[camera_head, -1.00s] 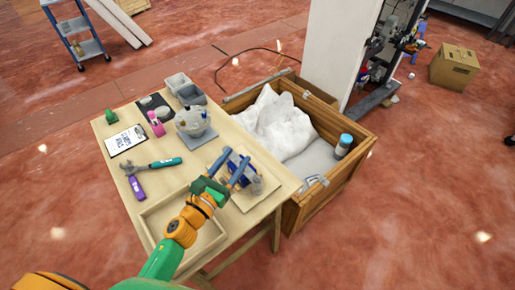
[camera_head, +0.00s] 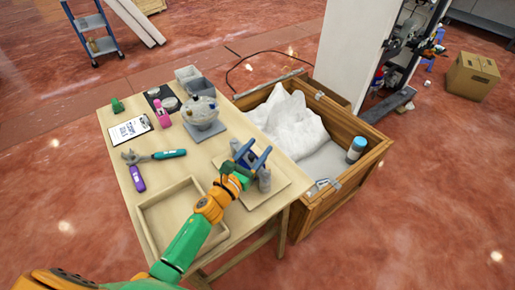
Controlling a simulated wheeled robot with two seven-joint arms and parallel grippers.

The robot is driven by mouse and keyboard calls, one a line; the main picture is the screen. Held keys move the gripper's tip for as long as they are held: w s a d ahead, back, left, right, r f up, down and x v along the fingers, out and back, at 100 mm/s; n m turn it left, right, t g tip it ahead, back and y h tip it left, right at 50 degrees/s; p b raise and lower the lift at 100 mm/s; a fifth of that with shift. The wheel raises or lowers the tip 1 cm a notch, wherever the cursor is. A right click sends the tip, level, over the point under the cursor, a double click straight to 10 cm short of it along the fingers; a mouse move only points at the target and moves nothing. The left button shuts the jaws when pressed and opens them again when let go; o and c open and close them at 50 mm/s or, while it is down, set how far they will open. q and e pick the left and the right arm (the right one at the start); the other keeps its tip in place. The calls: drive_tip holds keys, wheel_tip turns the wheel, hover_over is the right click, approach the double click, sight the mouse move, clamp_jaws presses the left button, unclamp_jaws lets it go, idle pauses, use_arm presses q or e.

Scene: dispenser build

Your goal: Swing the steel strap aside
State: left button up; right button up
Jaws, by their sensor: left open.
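A grey steel piece, perhaps the strap or part of it, sits on the near rim of the wooden crate (camera_head: 323,186). A long grey metal bar (camera_head: 262,87) lies along the crate's far left edge; I cannot tell which is the strap. My left gripper (camera_head: 254,157) is open, its two blue fingers apart over the board (camera_head: 279,189) at the table's right side. It is left of the crate and apart from both metal pieces. A blue part and grey parts on the board are partly hidden by it. My right gripper is not in view.
The table (camera_head: 160,185) holds an empty wooden tray (camera_head: 147,222), a wrench (camera_head: 160,155), a clipboard (camera_head: 130,128) and a round-bowled device (camera_head: 203,112). The crate holds white sheeting (camera_head: 290,122) and a blue-capped canister (camera_head: 356,150). A white column (camera_head: 355,45) stands behind.

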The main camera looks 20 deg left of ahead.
use_arm(q)
clamp_jaws()
idle(1.5)
